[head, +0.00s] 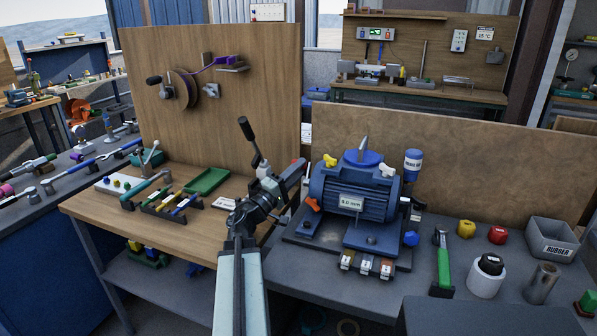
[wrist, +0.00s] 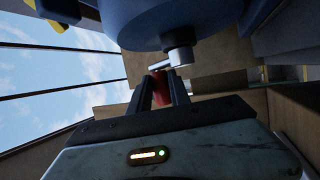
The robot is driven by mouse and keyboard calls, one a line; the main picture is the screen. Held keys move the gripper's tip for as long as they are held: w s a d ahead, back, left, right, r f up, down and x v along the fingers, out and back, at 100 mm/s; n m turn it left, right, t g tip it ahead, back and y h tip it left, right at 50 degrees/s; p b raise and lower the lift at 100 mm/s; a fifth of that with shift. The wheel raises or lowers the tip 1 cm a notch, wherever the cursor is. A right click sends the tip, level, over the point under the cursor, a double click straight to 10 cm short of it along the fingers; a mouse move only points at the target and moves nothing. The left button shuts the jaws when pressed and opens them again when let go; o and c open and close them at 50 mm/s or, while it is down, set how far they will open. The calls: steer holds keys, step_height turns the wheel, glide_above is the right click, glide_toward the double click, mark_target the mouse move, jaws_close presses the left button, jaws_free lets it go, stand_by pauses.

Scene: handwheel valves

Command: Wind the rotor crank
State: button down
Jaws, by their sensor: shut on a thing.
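The blue motor (head: 350,190) sits on a grey base plate on the bench in the head view. Its round blue end fills the top of the wrist view (wrist: 165,18). A grey shaft hub (wrist: 180,57) sticks out of that end, with the rotor crank's short arm (wrist: 160,67) reaching left from it. The crank's red handle (wrist: 160,90) stands between the two dark fingers of my gripper (wrist: 161,82), which is shut on it. In the head view my gripper (head: 294,178) is at the motor's left end, and the crank there is largely hidden.
Orange (head: 312,204) and yellow (head: 330,160) knobs sit close around the motor. A wooden board (head: 460,165) stands behind it. A green tray (head: 207,181) and tools lie on the wooden bench to the left. A green-handled hammer (head: 443,265) and a grey bin (head: 552,238) are right.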

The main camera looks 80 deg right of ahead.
steer(key=shift+s, duration=0.1)
steer(key=c, duration=1.2)
jaws_free()
